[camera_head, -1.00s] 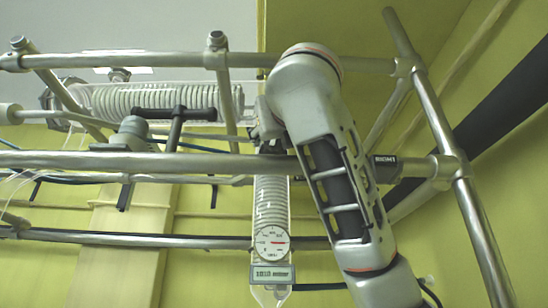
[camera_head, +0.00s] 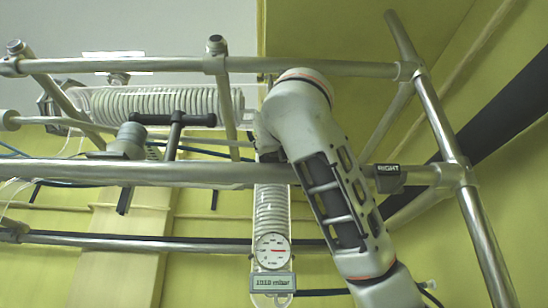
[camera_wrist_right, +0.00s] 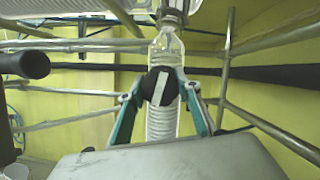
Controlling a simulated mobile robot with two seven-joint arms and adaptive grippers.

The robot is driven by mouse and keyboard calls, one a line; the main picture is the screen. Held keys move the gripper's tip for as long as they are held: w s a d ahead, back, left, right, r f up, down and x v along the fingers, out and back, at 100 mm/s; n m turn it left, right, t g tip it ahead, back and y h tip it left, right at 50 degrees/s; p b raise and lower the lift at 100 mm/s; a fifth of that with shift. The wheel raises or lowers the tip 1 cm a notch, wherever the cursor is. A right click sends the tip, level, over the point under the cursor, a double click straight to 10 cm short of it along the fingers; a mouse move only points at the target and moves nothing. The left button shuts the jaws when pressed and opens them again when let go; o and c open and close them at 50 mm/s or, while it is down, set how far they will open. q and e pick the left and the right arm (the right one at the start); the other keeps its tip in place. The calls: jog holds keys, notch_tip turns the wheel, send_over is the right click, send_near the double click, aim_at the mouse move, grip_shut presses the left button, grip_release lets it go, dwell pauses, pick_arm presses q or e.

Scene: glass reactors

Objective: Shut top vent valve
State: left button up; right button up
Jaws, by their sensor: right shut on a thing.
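A round black knob with a white stripe (camera_wrist_right: 158,88), apparently the vent valve's, sits in front of a glass column in the right wrist view. The stripe is near upright, leaning slightly. My right gripper (camera_wrist_right: 161,92) has its two teal-edged fingers on either side of the knob and is shut on it. In the head view my right arm rises from the lower right, its wrist beside the top of the coiled glass column (camera_head: 271,205); its fingers and the knob are mostly hidden there. My left gripper is not in view.
Metal frame tubes (camera_head: 120,172) cross in front of the glassware. A horizontal coiled condenser (camera_head: 160,103) lies left of my wrist, with a black T-shaped handle (camera_head: 172,119) before it. A round gauge (camera_head: 272,250) hangs low on the column.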

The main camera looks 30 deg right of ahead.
jog(key=shift+m, duration=0.4)
jog(key=m+g+h+b, duration=0.1)
jog(key=m+h, duration=0.1)
jog(key=m, duration=0.1)
jog(key=shift+f+m+b, duration=0.1)
jog(key=shift+m+b, duration=0.25)
jog(key=shift+m, duration=0.05)
jog(key=m+g+h, duration=0.1)
jog(key=m, duration=0.2)
jog(key=shift+m+g+h+b, duration=0.35)
jog(key=shift+m+g+h, duration=0.3)
jog(key=shift+m, duration=0.75)
jog(key=o, duration=1.1)
jog(key=shift+s, duration=0.1)
